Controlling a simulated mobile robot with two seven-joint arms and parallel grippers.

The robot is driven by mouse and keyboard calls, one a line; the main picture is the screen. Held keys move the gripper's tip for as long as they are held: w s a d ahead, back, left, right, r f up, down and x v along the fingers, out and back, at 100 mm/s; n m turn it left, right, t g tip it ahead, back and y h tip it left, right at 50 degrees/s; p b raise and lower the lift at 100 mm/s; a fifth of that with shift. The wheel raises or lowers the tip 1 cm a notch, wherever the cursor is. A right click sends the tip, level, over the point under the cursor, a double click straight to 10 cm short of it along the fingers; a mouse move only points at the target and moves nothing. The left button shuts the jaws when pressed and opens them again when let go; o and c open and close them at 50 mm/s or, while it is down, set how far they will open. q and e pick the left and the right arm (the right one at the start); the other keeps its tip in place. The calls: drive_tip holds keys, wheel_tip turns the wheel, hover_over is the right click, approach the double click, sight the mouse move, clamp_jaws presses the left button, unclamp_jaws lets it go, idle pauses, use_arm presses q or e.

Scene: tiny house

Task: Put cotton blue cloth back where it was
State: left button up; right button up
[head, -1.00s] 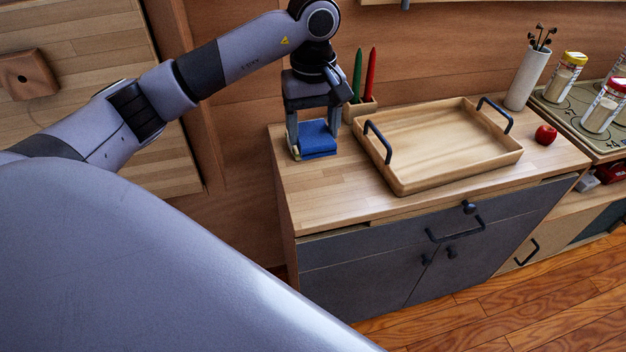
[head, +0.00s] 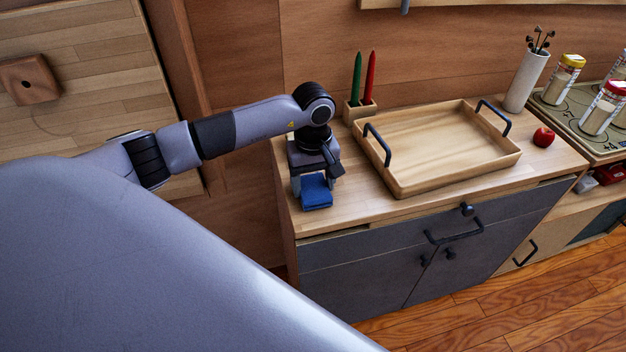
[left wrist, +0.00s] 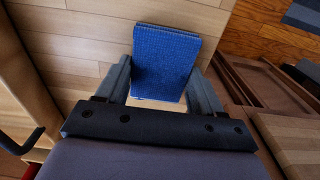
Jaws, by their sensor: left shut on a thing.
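The blue cloth (head: 316,192) is a small folded block at the left front part of the wooden counter top (head: 350,205). My left gripper (head: 314,186) points down over it and is shut on it. In the left wrist view the cloth (left wrist: 165,60) sits between the two fingers of the gripper (left wrist: 163,85). Whether the cloth touches the counter or hangs just above it I cannot tell. My right gripper is not in view.
A wooden tray (head: 400,187) with black handles stands right of the cloth. The counter's left and front edges are close to the cloth.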

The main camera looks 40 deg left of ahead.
use_arm(q)
drive_tip(key=shift+f, duration=0.15)
drive_tip(key=o, duration=0.9)
